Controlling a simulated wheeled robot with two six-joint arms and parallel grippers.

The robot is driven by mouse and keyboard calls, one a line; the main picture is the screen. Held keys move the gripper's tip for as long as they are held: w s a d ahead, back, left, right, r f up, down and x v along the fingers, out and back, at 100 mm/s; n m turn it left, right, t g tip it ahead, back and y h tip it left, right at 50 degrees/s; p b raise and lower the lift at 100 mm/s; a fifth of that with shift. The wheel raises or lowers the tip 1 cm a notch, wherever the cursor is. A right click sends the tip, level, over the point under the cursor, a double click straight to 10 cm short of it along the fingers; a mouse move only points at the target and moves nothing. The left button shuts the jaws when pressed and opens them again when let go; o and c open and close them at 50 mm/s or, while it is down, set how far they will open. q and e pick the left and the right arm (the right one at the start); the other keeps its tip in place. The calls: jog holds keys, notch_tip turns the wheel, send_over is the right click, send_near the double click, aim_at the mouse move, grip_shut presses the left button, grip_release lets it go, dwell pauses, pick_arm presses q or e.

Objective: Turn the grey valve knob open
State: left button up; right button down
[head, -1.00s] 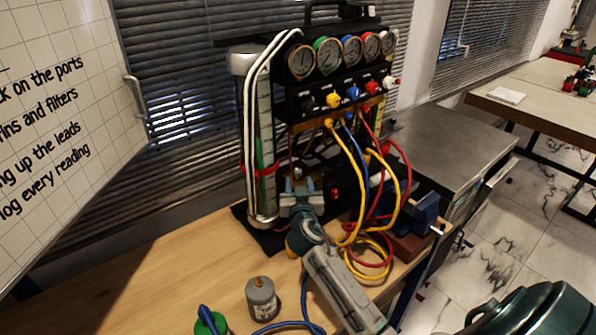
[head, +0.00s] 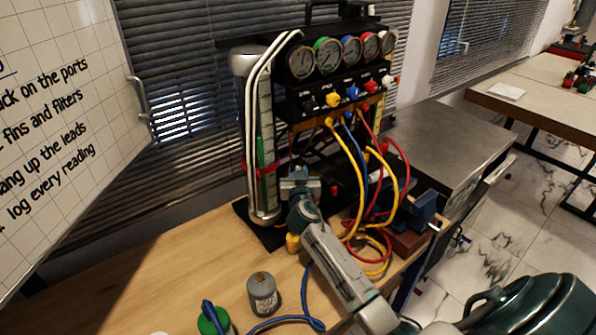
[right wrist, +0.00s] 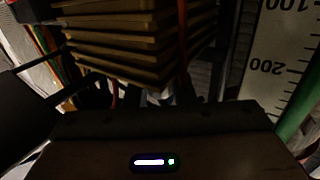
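The gauge rig (head: 318,108) stands at the back of the wooden bench, with a row of coloured valve knobs below its gauges. I cannot surely pick out the grey valve knob; the leftmost panel knob (head: 308,101) looks dark. My right gripper (head: 299,180) is at the low front of the rig, beside the clear graduated cylinder (head: 264,150) and below the knob row. What lies between its fingers is hidden in the head view. The right wrist view is dark and shows the scale (right wrist: 272,65) close on the right. My left gripper is not in view.
Yellow, blue and red hoses (head: 400,180) hang right of my right gripper. A blue vise (head: 424,208) stands at the bench's right end. The bench's left part is clear. Brown ribbed fins (right wrist: 140,45) fill the upper wrist view.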

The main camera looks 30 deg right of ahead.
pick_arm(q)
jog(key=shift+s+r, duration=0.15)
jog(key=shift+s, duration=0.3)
pick_arm(e)
jog(key=c, duration=2.2)
grip_release()
jog(key=shift+n+t+y, duration=0.4)
jog(key=shift+n+y, duration=0.3)
jog(key=shift+y, duration=0.3)
jog(key=c, duration=2.2)
grip_release()
jog(key=c, duration=2.2)
grip_release()
jog(key=c, duration=1.3)
grip_release()
jog(key=shift+o, duration=0.2)
jog(key=shift+s, duration=0.1)
pick_arm(q)
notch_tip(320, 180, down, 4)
jog(key=b, duration=0.3)
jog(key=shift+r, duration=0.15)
pick_arm(e)
jog(key=v, duration=1)
jog(key=shift+s, duration=0.3)
jog(key=shift+a, duration=0.1)
